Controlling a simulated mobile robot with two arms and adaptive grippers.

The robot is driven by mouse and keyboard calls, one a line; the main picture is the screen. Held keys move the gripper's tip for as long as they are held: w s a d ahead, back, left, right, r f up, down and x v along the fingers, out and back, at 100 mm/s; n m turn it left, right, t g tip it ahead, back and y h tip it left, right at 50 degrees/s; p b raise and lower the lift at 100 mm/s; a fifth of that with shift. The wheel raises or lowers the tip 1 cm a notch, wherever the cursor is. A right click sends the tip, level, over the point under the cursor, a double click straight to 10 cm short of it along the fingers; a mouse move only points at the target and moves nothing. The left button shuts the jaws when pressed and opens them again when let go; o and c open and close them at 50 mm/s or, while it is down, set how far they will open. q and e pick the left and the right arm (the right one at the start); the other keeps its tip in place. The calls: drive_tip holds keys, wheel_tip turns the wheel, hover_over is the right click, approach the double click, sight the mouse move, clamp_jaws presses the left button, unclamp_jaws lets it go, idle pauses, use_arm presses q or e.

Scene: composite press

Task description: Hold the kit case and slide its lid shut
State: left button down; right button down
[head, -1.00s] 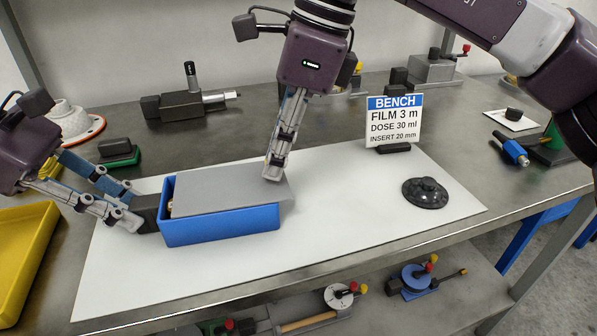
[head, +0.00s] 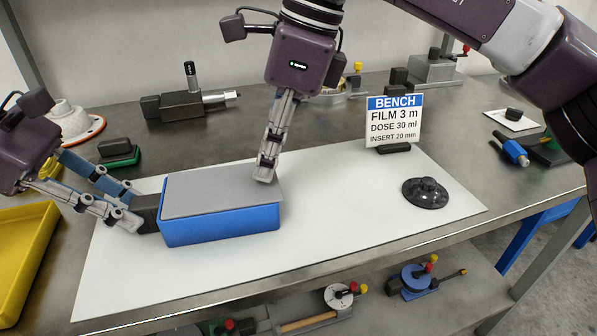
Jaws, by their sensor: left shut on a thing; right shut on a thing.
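The blue kit case (head: 222,226) lies on the white mat, left of its middle. Its grey sliding lid (head: 222,190) covers the top, with no opening visible at the left end. My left gripper (head: 138,214) is shut on the dark block (head: 147,212) at the case's left end. My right gripper (head: 265,172) points down at the lid's right end, with its fingers together there. What lies between the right fingertips is hidden.
A BENCH sign (head: 394,122) and a black knobbed disc (head: 425,193) stand to the right. A yellow tray (head: 22,255) is at the left edge. The white mat (head: 340,220) is clear between case and disc.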

drive_tip(key=shift+a, duration=0.25)
drive_tip(key=c, duration=1.7)
unclamp_jaws()
drive_tip(key=shift+c, duration=0.2)
drive_tip(key=v, duration=1.2)
